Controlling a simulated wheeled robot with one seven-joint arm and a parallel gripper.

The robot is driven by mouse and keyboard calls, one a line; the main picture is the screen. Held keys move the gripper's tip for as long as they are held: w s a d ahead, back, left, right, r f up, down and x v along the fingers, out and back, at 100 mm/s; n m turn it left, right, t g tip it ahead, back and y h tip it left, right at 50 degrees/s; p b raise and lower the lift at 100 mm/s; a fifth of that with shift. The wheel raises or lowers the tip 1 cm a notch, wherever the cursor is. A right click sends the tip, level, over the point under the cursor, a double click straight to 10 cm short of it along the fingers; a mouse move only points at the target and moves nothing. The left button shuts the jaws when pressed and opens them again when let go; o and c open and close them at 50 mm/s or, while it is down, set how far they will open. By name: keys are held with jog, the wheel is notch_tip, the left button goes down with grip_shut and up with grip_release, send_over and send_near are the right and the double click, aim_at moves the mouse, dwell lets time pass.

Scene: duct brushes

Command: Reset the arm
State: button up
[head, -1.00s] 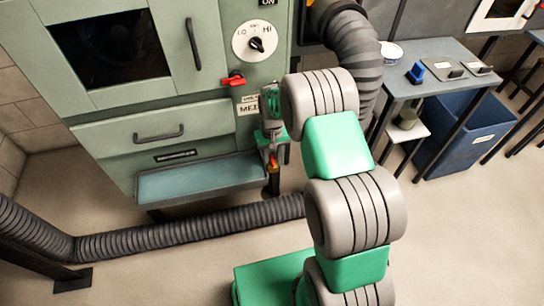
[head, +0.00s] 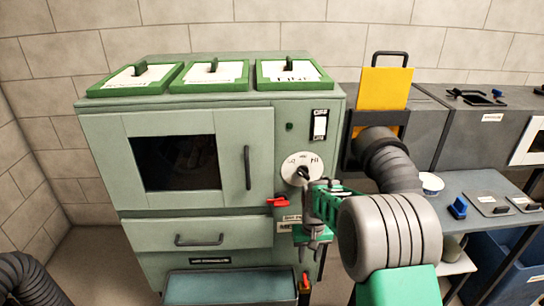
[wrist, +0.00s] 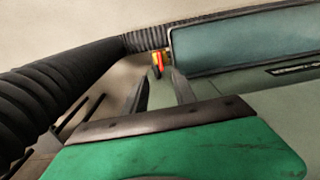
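My gripper (head: 311,250) hangs in front of the right side of the green machine (head: 245,135), just below its round dial (head: 302,169), with the fingers pointing down. In the wrist view its two dark fingers (wrist: 161,88) stand apart with nothing between them. My thick grey and green arm comes in from the lower right and hides the floor behind it.
A red lever (head: 278,202) sits left of my gripper on the machine front. A small red-and-yellow part (head: 305,283) is beside the blue-green tray (head: 228,288). A ribbed duct (head: 395,165) and grey table (head: 490,190) are right.

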jog(key=s+r+t+p, duration=0.1)
jog(key=s+r+p, duration=0.35)
jog(key=r, duration=0.75)
jog(key=s+r+t+p, duration=0.1)
jog(key=s+r+p, duration=0.4)
jog(key=r, duration=0.8)
jog(key=s+r+p, duration=0.7)
jog(key=s+r, duration=0.3)
jog(key=shift+s+a+t+p, duration=0.3)
jog(key=shift+a+t+p, duration=0.05)
jog(key=shift+a+t, duration=0.05)
